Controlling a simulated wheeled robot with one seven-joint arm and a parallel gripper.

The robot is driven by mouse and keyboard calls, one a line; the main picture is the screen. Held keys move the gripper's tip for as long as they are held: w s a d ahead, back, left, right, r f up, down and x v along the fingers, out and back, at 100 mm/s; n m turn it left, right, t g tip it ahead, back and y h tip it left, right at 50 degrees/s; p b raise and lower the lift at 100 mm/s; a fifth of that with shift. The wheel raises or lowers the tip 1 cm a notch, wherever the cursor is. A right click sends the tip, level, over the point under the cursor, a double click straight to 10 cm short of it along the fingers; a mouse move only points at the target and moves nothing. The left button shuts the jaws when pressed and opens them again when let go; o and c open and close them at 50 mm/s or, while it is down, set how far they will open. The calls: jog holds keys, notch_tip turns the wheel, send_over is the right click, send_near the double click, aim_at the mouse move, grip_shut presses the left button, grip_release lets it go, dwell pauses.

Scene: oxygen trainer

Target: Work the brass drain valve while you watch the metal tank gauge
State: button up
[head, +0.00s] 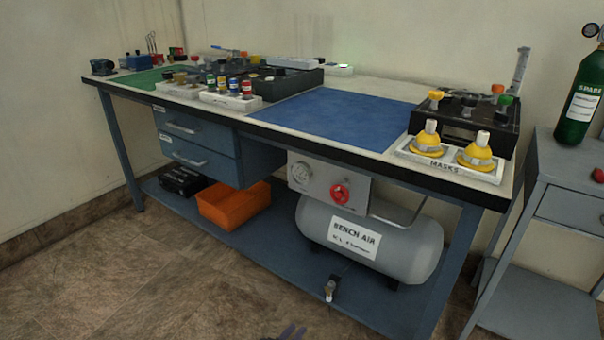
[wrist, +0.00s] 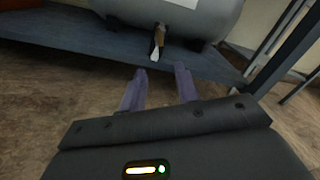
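The grey air tank (head: 370,240) lies on the bench's lower shelf. The drain valve (head: 331,289) is a small fitting with a pale tip at the shelf's front edge below the tank. In the wrist view the valve (wrist: 158,40) shows a brass-coloured body and a pale end, ahead of my gripper. The round gauge (head: 302,174) is on the grey panel above the tank; its needle is too small to read. My gripper (wrist: 160,78) has two purple fingers spread apart with nothing between them, short of the valve. Its fingertips (head: 292,332) just show at the head view's bottom edge.
A red knob (head: 340,193) is on the panel beside the gauge. An orange bin (head: 233,206) stands on the lower shelf (head: 270,258) left of the tank. A grey side cart (head: 540,300) stands at right. Floor (head: 150,290) in front is clear.

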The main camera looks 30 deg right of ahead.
dwell(0.4)
jog(key=s+a+r+m+g+y+p, duration=0.1)
jog(key=s+a+r+m+y+p, duration=0.2)
jog(key=r+m, duration=0.6)
jog(key=s+a+r+m+g+y+p, duration=0.1)
jog(key=s+a+r+m+y, duration=0.4)
jog(key=r, duration=1.5)
jog(key=s+a+r+m+g+y+p, duration=0.2)
jog(key=s+a+r+m+y+p, duration=0.2)
jog(key=r+m, duration=0.9)
jog(key=a+r+y, duration=0.1)
jog(key=a+y, duration=0.2)
jog(key=y, duration=0.1)
jog(key=shift+s+a+r+m+y+p, duration=0.15)
jog(key=shift+s+a+m+y+p, duration=0.15)
jog(key=shift+s+m+p, duration=0.1)
jog(key=shift+w, duration=0.1)
